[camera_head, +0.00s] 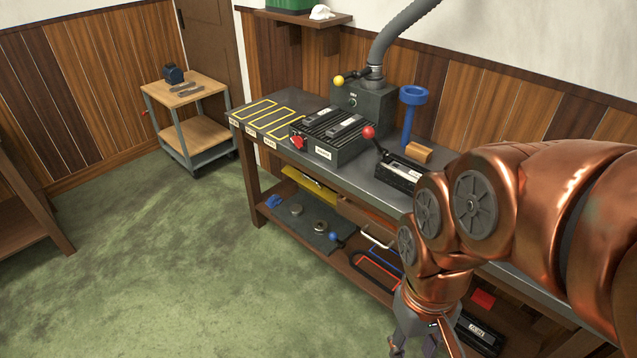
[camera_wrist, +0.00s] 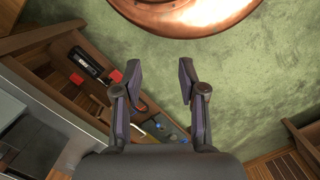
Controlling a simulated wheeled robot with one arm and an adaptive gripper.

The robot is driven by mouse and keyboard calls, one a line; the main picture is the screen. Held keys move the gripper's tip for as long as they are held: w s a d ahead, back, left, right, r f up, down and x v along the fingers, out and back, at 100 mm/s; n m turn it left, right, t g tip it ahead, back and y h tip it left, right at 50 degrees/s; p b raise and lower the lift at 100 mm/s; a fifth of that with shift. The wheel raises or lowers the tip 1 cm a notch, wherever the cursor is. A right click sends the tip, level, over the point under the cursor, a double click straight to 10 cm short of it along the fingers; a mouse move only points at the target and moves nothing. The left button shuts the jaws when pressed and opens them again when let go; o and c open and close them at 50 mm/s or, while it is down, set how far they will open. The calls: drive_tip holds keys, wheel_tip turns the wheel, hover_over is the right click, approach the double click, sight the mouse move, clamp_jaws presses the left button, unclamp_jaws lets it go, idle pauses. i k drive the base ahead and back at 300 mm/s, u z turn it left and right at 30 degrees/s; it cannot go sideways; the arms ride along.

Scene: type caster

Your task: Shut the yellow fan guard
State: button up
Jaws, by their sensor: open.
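A yellow panel (camera_head: 312,190), likely the fan guard, shows in the head view under the bench top, above the left part of the lower shelf. It looks tilted; its hinge and how far it stands open cannot be made out. My gripper (camera_wrist: 160,80) is open and empty in the wrist view, with a wide gap between its fingers. In the head view it is at the bottom edge, partly cut off, to the right of the yellow panel and well apart from it. The panel cannot be made out in the wrist view.
The bench (camera_head: 350,172) carries a machine with a red knob (camera_head: 298,143), a red-balled lever (camera_head: 369,132), a yellow-balled lever (camera_head: 339,80) and a blue stand (camera_head: 413,96). Its lower shelf (camera_head: 335,262) holds several items. A cart (camera_head: 188,92) stands back left. The green floor is clear.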

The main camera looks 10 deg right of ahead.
sight(309, 184)
drive_tip(key=u, duration=0.7)
drive_tip(key=i, duration=0.8)
drive_tip(key=u, duration=0.65)
drive_tip(key=i, duration=0.7)
drive_tip(key=z, duration=0.2)
